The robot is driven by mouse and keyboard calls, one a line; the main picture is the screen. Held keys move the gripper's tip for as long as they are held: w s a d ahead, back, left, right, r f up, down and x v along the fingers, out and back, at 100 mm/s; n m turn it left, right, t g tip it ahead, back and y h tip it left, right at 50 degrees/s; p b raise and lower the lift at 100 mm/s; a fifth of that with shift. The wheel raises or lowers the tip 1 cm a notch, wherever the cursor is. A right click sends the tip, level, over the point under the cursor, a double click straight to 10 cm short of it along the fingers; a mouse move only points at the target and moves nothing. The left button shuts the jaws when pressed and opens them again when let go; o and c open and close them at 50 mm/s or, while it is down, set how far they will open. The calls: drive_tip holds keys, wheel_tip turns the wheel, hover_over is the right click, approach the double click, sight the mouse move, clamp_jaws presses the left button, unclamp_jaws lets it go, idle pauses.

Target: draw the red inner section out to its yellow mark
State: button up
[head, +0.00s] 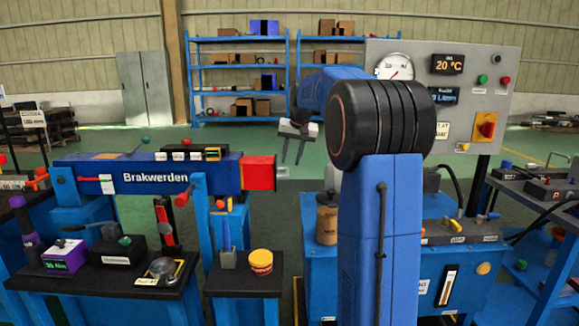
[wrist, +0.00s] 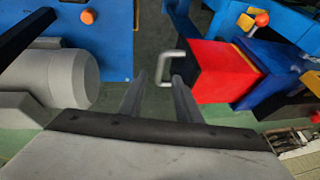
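The red inner section (head: 259,173) sticks a short way out of the right end of the blue boom marked "Brakwerden" (head: 150,177). A grey U-shaped handle (head: 282,171) is on its end face. In the wrist view the red section (wrist: 215,70) is right of centre, and its handle (wrist: 160,68) stands out to the left. My gripper (head: 291,163) points down above and slightly right of the handle. In the wrist view my gripper (wrist: 159,76) is open, and the handle's outer bar appears between the fingertips. I cannot tell whether they touch. No yellow mark is clear on the red section.
A lever with an orange ball (wrist: 262,18) sits on the boom. The front bench (head: 243,286) carries a yellow-and-red tub (head: 261,262) below the red section. A blue cabinet (head: 450,285) with a gauge panel (head: 470,60) stands to the right.

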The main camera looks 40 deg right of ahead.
drive_tip(key=v, duration=1.2)
drive_tip(key=shift+r, duration=0.2)
drive_tip(key=s+a+f+n, duration=0.2)
drive_tip(key=s+a+f, duration=0.2)
drive_tip(key=s+a, duration=0.55)
drive_tip(key=s+a+f+n, duration=0.1)
drive_tip(key=s+a+f, duration=0.4)
drive_tip(key=s+a, duration=0.4)
drive_tip(key=s+a+f+n, duration=0.2)
drive_tip(key=s+a+f, duration=0.3)
drive_tip(key=s+f, duration=0.4)
drive_tip(key=s+a+f+n, duration=0.2)
drive_tip(key=s+a+f, duration=0.3)
drive_tip(key=s+f, duration=0.5)
drive_tip(key=shift+s+f+y, duration=0.2)
drive_tip(key=shift+f+y, duration=0.1)
drive_tip(key=shift+y, duration=0.1)
